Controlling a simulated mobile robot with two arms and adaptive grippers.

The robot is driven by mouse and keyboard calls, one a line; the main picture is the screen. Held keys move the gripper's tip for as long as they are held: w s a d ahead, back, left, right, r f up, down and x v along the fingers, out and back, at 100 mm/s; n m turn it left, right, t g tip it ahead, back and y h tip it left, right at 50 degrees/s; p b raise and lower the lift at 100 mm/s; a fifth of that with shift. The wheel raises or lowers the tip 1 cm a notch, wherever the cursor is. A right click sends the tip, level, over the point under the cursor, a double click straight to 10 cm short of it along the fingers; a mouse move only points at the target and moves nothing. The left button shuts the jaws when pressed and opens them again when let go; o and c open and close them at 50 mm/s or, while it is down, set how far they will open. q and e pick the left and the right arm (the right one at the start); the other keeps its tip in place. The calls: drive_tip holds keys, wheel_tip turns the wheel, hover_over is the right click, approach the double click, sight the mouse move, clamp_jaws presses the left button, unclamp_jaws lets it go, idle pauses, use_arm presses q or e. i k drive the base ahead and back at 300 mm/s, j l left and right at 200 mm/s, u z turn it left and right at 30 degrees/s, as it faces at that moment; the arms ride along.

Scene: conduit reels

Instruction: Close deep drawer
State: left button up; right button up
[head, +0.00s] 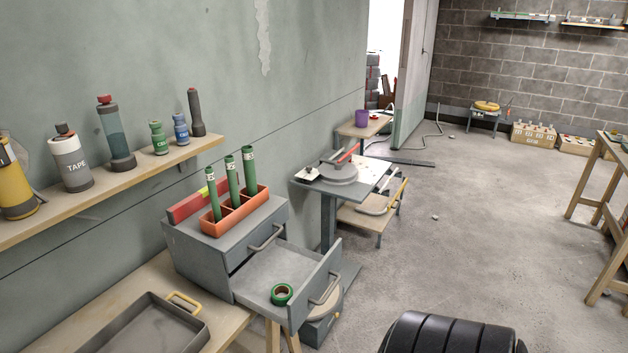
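A grey two-drawer cabinet (213,256) stands on the wooden bench against the left wall. Its lower, deeper drawer (297,316) is pulled out toward the lower right, with its handle (326,289) on the front panel. A green tape roll (282,294) lies inside the open drawer. The upper drawer, with its own handle (267,237), looks shut. Neither of my grippers is in view.
An orange holder (233,217) with green tubes and a red box stand on the cabinet. A grey tray (150,328) lies on the bench (225,328). A shelf (110,190) of bottles hangs above. A black ribbed shape fills the bottom right. The floor (450,240) beyond is mostly clear.

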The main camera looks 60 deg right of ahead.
sight(309, 273)
drive_tip(key=i+z, duration=0.15)
drive_tip(key=z, duration=0.2)
drive_tip(key=i+z, duration=0.1)
drive_tip(key=z, duration=0.25)
drive_tip(key=i+j+z, duration=0.1)
drive_tip(key=z, duration=0.2)
